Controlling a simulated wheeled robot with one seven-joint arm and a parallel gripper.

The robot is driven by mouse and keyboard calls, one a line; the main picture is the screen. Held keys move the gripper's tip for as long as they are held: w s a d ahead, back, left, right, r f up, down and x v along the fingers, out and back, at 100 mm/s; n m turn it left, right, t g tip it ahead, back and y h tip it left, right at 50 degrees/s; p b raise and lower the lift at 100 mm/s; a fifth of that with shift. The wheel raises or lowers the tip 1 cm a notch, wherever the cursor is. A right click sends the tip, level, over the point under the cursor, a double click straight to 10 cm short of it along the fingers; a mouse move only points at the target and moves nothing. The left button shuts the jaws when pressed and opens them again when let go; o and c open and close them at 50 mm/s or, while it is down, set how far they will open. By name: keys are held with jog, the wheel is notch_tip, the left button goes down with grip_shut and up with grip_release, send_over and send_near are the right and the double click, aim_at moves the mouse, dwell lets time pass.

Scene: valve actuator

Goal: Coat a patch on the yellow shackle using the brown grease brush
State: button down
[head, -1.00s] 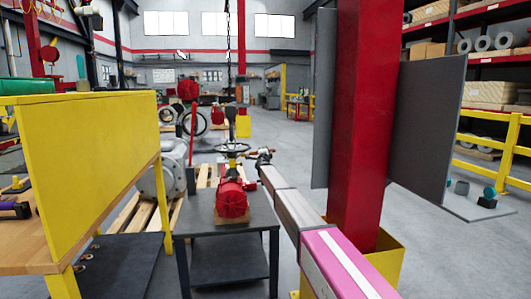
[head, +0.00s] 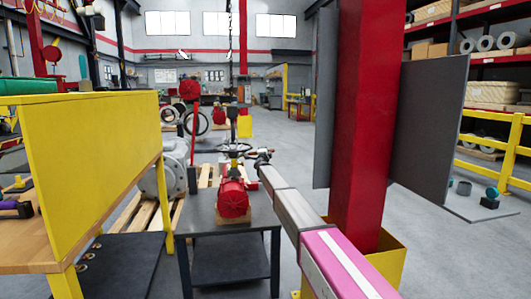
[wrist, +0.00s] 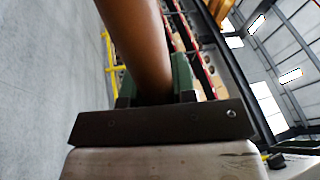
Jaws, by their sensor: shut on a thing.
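My gripper (wrist: 155,88) is shut on the brown grease brush (wrist: 137,35); in the wrist view its thick, smooth brown handle stands between the green finger pads. The brush's bristle end is not in the wrist view. The brush is too small to make out clearly there. A chain (head: 229,55) hangs above the handwheel.
The actuator stands on a dark table (head: 203,222). A yellow-panelled bench (head: 95,165) is on the left. A red column (head: 362,130) with grey panels rises close to the right of my arm. Wooden pallets lie behind the table. Open floor (head: 300,165) lies beyond.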

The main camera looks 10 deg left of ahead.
jog(key=shift+s+a, duration=0.1)
jog(key=shift+a, duration=0.15)
jog(key=w+a, duration=0.1)
jog(key=w, duration=0.5)
jog(key=shift+a, duration=0.25)
dwell(0.6)
